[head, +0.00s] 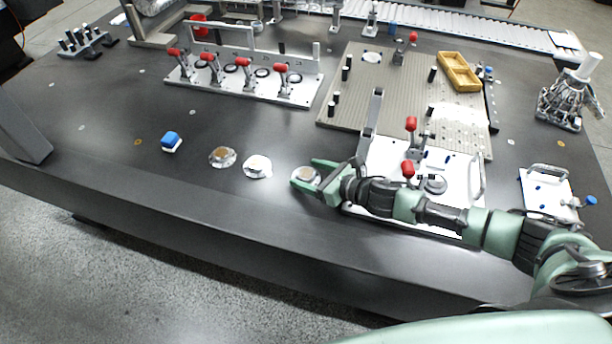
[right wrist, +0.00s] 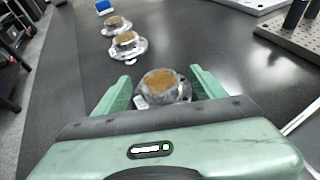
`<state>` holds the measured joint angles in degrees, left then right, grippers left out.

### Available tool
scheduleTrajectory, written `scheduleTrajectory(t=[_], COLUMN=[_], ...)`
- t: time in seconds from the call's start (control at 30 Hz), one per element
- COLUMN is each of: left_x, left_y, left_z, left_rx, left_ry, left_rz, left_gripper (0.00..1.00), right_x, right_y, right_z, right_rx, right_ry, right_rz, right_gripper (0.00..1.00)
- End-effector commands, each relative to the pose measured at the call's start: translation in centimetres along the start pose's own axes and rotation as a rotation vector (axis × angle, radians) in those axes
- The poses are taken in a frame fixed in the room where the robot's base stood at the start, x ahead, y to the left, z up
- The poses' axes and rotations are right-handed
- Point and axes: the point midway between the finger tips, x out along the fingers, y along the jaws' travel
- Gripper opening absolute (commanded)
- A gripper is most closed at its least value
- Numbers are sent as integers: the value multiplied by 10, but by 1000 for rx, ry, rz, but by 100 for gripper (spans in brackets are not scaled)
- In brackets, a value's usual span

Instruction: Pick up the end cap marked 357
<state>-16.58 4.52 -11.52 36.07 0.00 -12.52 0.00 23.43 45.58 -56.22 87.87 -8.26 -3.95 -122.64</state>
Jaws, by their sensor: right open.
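Three round silver end caps with brownish tops lie in a row near the table's front edge: a left one (head: 222,157), a middle one (head: 257,167) and a right one (head: 306,176). No number can be read on any of them. My right gripper (head: 312,175) is open at the right cap, low over the table, with one green finger on each side. In the right wrist view this cap (right wrist: 162,87) sits between the open fingers (right wrist: 160,76), with small gaps at its sides. The other two caps (right wrist: 127,45) (right wrist: 116,25) stand beyond. My left gripper is not in view.
A blue and white block (head: 171,141) lies left of the caps. A white plate with red-handled clamps (head: 300,96) stands behind them. Right of the gripper, under my forearm, is another white clamp plate (head: 455,165). A grey perforated plate (head: 385,95) lies behind it. The table's front left is clear.

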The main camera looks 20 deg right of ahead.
Motion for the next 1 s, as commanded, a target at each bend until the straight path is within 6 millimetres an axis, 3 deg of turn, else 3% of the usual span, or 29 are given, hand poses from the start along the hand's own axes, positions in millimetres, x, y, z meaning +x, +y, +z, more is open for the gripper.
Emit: scheduleTrajectory(t=[0.03,0.27,0.67,0.87,1.0], left_x=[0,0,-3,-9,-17], left_y=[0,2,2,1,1], left_z=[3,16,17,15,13], left_rx=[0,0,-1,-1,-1], left_ry=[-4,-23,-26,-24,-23], left_rz=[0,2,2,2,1], left_gripper=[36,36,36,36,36], right_x=[0,0,-3,-14,-27], right_y=[0,0,0,-1,-1], right_z=[0,0,8,35,67], right_rx=[0,0,-2,-5,-7], right_ry=[0,0,-2,-4,-5], right_rz=[0,0,1,0,0], right_gripper=[62,0,0,0,0])
